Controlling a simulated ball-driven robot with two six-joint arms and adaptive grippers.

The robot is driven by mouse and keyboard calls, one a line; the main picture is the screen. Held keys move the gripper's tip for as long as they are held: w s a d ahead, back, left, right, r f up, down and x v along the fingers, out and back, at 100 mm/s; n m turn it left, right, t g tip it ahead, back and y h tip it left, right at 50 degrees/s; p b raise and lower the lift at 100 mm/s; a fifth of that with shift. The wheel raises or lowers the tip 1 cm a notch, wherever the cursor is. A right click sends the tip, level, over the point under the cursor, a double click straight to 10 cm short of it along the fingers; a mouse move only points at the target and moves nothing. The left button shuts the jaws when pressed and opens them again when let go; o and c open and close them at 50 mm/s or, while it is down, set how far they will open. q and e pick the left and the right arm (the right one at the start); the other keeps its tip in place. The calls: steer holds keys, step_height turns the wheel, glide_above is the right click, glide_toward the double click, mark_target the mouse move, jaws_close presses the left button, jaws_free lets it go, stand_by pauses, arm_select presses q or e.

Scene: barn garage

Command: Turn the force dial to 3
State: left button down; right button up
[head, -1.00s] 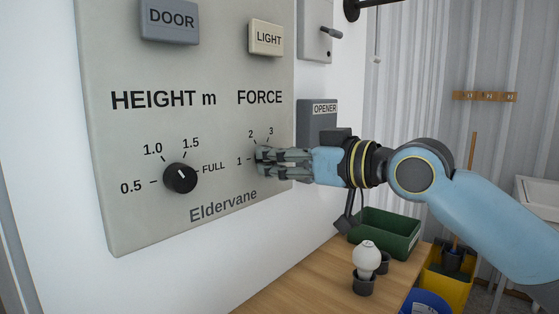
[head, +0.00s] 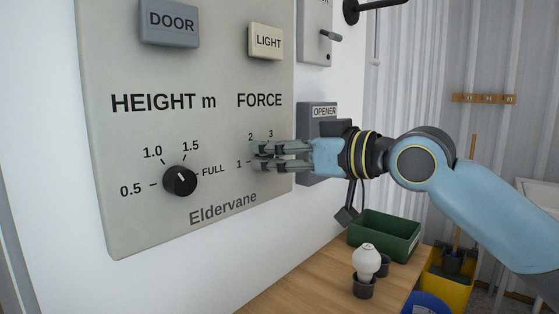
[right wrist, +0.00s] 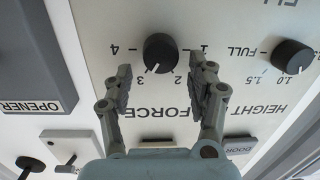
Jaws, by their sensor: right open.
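The force dial (right wrist: 160,52) is a round black knob, seen upside down in the right wrist view. The white mark on it points toward the 3. The numbers 1 to 4 stand around it. My right gripper (right wrist: 165,82) is open, its two fingers apart with the dial visible between and beyond their tips. They appear clear of the knob. In the head view the right gripper (head: 258,157) reaches in from the right in front of the panel (head: 230,125) and hides the dial. My left gripper is not in view.
The height dial (head: 180,180) sits to the left on the panel, with the door button (head: 170,22) and light button (head: 266,41) above. The grey opener box (head: 310,115) is close to my right gripper. A bench (head: 310,280) with a bulb (head: 366,260) and green bin (head: 385,235) is below.

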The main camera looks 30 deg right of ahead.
mark_target(261, 101)
step_height(261, 101, up, 8)
steer(key=shift+r, duration=0.15)
stand_by(0.5)
